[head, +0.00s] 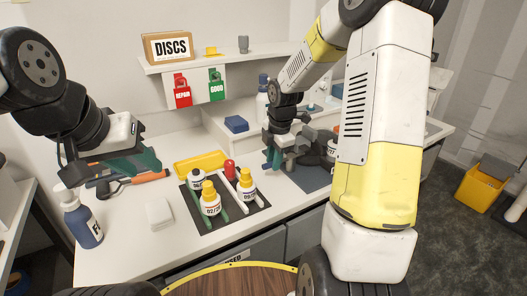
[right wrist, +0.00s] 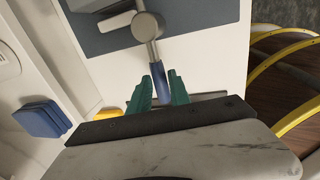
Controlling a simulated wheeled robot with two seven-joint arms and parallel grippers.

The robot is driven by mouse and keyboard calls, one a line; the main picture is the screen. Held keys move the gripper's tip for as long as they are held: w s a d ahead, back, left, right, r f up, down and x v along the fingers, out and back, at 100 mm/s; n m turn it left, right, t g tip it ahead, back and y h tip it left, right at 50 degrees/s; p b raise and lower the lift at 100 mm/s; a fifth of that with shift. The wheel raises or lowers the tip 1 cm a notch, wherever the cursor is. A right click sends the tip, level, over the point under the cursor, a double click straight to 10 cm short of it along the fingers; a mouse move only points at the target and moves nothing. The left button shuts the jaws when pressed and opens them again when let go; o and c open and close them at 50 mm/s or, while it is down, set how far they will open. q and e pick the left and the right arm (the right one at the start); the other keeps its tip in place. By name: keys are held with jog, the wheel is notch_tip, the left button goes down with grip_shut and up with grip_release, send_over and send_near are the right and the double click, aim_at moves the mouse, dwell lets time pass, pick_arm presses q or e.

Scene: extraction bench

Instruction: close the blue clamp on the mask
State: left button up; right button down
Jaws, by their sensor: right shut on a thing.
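The clamp's grey metal lever (right wrist: 147,28) shows in the right wrist view, with a round pivot and a blue grip (right wrist: 161,90). My right gripper (right wrist: 160,86) has its teal fingers on either side of the blue grip and is shut on it. In the head view my right gripper (head: 272,158) is low beside a grey fixture (head: 298,146) at the mat; the arm hides part of it. I cannot clearly make out the mask. My left gripper (head: 140,165) hangs at the left over the bench, and its finger gap is unclear.
A dark mat (head: 226,226) holds white bottles with yellow caps (head: 210,204) and a red-topped item (head: 229,168).

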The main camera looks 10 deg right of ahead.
jog(key=shift+d, duration=0.1)
dwell(0.5)
jog(key=c, duration=1.2)
grip_release()
jog(key=shift+s, duration=0.1)
jog(key=shift+c, duration=0.2)
notch_tip(320, 180, up, 8)
jog(key=s, duration=0.1)
jog(key=shift+s+d+f, duration=0.15)
jog(key=shift+s+d, duration=0.05)
jog(key=shift+d, duration=0.05)
jog(key=s+a+r+m+t, duration=0.1)
jog(key=s+r+m, duration=0.2)
jog(key=s+m, duration=0.4)
jog(key=s+a+r+m+t+y, duration=0.1)
jog(key=s+r+m, duration=0.3)
jog(key=s+m, duration=0.3)
jog(key=s+a+r+m+t, duration=0.1)
jog(key=s+r+m+t, duration=0.1)
jog(key=s+r+m, duration=0.2)
jog(key=s+m, duration=0.3)
jog(key=s, duration=0.1)
jog(key=shift+s+r, duration=0.15)
jog(key=shift+s, duration=0.15)
